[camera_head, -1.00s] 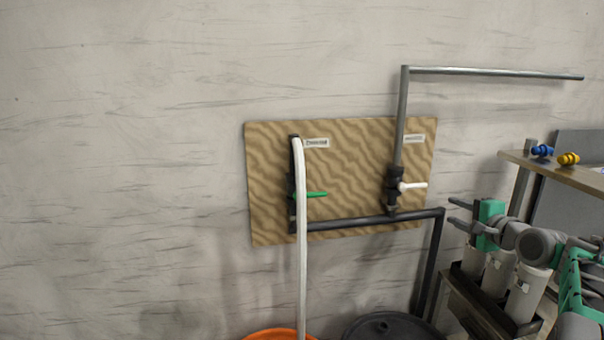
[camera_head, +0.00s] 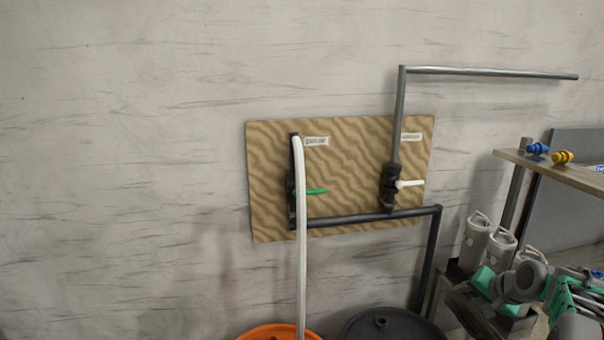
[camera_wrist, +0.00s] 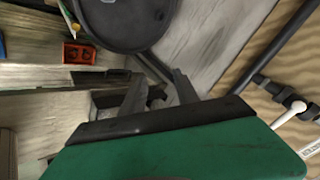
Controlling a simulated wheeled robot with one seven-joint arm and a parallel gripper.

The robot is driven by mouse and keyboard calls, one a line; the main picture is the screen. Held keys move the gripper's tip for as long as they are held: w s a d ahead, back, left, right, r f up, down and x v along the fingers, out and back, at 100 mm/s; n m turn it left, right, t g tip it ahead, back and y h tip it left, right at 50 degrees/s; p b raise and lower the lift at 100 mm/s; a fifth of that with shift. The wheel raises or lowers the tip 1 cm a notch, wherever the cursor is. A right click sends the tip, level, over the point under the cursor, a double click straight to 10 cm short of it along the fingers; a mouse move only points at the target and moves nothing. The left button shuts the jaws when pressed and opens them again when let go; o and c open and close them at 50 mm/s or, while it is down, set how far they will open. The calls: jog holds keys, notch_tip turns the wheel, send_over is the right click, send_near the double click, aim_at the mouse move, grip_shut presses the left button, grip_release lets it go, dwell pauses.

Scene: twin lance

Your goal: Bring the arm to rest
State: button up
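My gripper (camera_wrist: 158,88) shows in the wrist view with its two dark fingers apart and nothing between them, so it is open. In the head view my folded grey and green arm (camera_head: 525,283) is at the lower right. My gripper's green body is there, low in front of the white canisters (camera_head: 477,238). Its fingertips are hard to make out against the dark rack. The gripper is apart from the wall board (camera_head: 345,170) and its valves.
The board carries a green valve handle (camera_head: 316,191) and a white valve handle (camera_head: 410,183), with dark pipes. A white hose (camera_head: 301,240) hangs towards an orange tub (camera_head: 268,333). A shelf (camera_head: 560,170) stands right.

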jog(key=s+a+f+n+g, duration=0.25)
jog(key=s+f+g, duration=0.4)
jog(key=s, duration=0.65)
jog(key=s+a+n+g+h, duration=0.1)
jog(key=s+a, duration=1.1)
jog(key=s, duration=0.1)
jog(key=w+a+r+n+t, duration=0.1)
jog(key=a+r+n+t, duration=0.2)
jog(key=a, duration=1)
notch_tip(320, 180, up, 5)
jog(key=shift+w+f+n, duration=0.1)
jog(key=shift+w+n, duration=0.25)
jog(key=shift+n, duration=0.6)
